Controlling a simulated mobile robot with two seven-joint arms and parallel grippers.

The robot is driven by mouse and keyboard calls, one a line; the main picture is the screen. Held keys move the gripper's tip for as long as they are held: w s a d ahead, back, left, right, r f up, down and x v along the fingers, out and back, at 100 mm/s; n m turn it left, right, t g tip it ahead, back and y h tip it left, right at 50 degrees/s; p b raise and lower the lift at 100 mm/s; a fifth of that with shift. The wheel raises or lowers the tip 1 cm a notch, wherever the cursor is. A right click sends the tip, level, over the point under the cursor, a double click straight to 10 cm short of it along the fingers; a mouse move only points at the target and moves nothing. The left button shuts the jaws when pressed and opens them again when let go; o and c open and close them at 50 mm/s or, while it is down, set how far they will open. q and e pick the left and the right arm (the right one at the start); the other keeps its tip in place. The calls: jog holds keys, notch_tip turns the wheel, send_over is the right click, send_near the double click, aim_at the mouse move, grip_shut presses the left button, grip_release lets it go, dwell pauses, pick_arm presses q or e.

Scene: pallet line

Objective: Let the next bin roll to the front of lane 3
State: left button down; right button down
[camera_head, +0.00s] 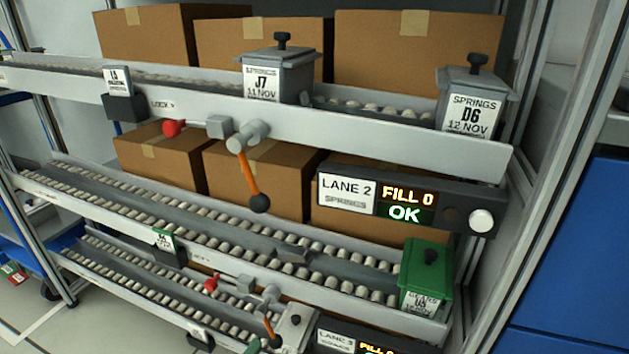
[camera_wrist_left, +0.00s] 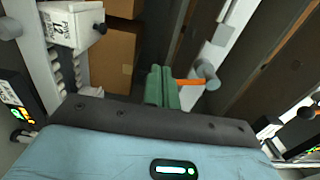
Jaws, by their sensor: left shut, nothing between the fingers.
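The display marked LANE 3 (camera_head: 336,341) is at the bottom of the head view, under the middle roller lane (camera_head: 225,222). A green lidded bin (camera_head: 427,277) stands at that lane's right end. Beneath its rail hangs a lever with an orange handle (camera_head: 267,324), its lower end partly hidden. My left gripper (camera_wrist_left: 160,88) is shut and empty, its green fingers together. In the wrist view the orange handle (camera_wrist_left: 190,82) lies just right of the fingers; whether they touch, I cannot tell. My right gripper is not in view.
The upper lane holds grey bins J7 (camera_head: 275,76) and D6 (camera_head: 473,103). Its LANE 2 display (camera_head: 347,195) reads FILL 0, OK. Another orange lever (camera_head: 248,175) hangs below its rail. Red-knobbed locks (camera_head: 173,128) sit on both rails. Cardboard boxes (camera_head: 262,180) stand behind.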

pick_arm(q)
jog(key=shift+a+p+v, duration=0.2)
jog(key=shift+p+v, duration=0.05)
jog(key=shift+v, duration=1.2)
jog(key=shift+a+p+v, duration=0.25)
jog(key=shift+v, duration=1.25)
jog(key=shift+w+r, duration=0.1)
jog(key=shift+w, duration=0.05)
